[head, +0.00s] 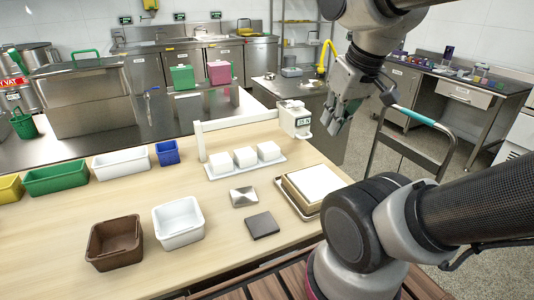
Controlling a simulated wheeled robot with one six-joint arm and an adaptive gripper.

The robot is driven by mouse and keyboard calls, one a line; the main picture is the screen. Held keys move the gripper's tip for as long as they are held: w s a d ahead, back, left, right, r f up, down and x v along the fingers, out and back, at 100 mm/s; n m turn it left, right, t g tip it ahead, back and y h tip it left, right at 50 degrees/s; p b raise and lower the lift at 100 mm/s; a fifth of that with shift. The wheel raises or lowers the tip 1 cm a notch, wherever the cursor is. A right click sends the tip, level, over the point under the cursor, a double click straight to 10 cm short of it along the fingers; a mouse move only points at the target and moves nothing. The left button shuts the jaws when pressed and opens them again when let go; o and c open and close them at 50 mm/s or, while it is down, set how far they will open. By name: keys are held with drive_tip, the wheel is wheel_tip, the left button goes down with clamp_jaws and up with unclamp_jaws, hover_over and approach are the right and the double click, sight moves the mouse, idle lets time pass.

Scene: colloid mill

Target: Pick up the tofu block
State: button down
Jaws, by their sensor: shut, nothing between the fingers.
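Several white tofu-like cubes (245,157) stand in a row on a pale flat tray (252,170) on the wooden table. A larger flat white block (316,181) lies in a light-brown frame on a metal tray (281,190), nearer me and to the right. I cannot tell which of these is the tofu block meant. My gripper (333,122) hangs in the air at the upper right, fingers pointing down, shut and empty. In the picture it is above the larger block and right of the cubes, apart from both. My arm covers part of the metal tray's right side.
A white arm-like device (294,118) stands behind the cubes. A metal piece (243,197) and a dark square plate (262,225) lie in front of them. A brown bin (115,243) and white bin (179,222) stand left. A cart handle (421,117) rises right of my gripper.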

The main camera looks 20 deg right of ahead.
drive_tip(key=c, duration=2.2)
unclamp_jaws()
drive_tip(key=o, duration=1.7)
drive_tip(key=w+r+m+g, duration=0.1)
drive_tip(key=w+m, duration=0.3)
drive_tip(key=w, duration=0.6)
drive_tip(key=shift+w+m, duration=0.15)
drive_tip(key=shift+m, duration=0.15)
drive_tip(key=shift+o, duration=1.2)
drive_tip(key=w+f+m+g, duration=0.1)
drive_tip(key=w+f+m, duration=0.1)
drive_tip(key=w, duration=0.5)
drive_tip(key=shift+w+d+m+y, duration=0.25)
drive_tip(key=shift+w+m+y, duration=0.05)
drive_tip(key=shift+m, duration=0.3)
drive_tip(key=m+g+y, duration=0.1)
drive_tip(key=m+g, duration=0.1)
drive_tip(key=m, duration=0.8)
hover_over(269, 146)
drive_tip(key=f, duration=1.3)
drive_tip(key=d+f, duration=0.1)
drive_tip(key=f, duration=0.5)
drive_tip(key=shift+f, duration=0.15)
drive_tip(key=shift+a+f, duration=0.2)
drive_tip(key=shift+f, duration=1.1)
drive_tip(key=shift+a+f, duration=0.2)
drive_tip(key=shift+f, duration=1.05)
drive_tip(key=shift+a+f, duration=0.2)
drive_tip(key=shift+f, duration=1.1)
